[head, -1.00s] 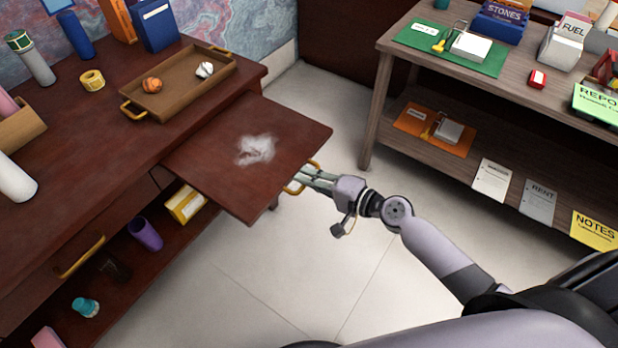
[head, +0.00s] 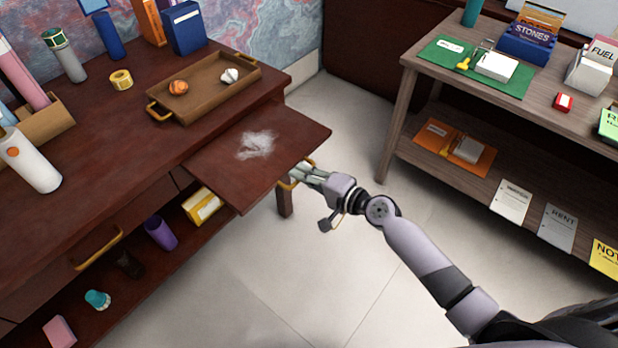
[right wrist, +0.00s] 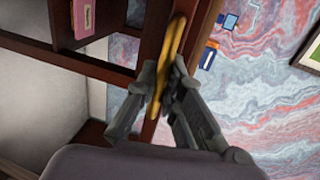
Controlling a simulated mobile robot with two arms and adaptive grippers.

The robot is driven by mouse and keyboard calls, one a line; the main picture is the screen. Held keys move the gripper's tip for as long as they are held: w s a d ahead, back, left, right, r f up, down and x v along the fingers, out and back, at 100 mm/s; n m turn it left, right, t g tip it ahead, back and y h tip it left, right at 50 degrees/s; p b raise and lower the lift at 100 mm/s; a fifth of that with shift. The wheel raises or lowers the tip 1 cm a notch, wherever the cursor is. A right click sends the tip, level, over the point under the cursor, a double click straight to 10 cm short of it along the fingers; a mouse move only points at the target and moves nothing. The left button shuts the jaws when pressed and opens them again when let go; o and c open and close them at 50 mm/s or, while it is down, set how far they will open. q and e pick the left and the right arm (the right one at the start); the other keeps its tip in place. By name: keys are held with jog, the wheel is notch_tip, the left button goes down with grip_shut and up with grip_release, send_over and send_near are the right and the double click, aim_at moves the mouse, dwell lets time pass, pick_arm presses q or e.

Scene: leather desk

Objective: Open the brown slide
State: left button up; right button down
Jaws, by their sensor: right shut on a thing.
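The brown slide (head: 215,165) is a flat dark red-brown board that sticks out of the desk's right side, partly pulled out. A white powdery patch (head: 257,145) lies on it. A gold handle (head: 288,185) is on its outer edge; it also shows in the right wrist view (right wrist: 176,38). My right gripper (head: 301,172) is shut on this handle, with its fingers on either side of it in the right wrist view (right wrist: 166,85). My left gripper is not in view.
A drawer handle (head: 98,246) and a low shelf with several items are below. A wooden shelf unit (head: 398,110) stands at right. Pale floor (head: 290,270) is clear between them.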

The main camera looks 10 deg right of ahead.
jog(key=c, duration=1.7)
grip_release()
jog(key=shift+s+d, duration=0.15)
jog(key=v, duration=1.1)
jog(key=shift+s+d, duration=0.2)
jog(key=shift+s, duration=0.1)
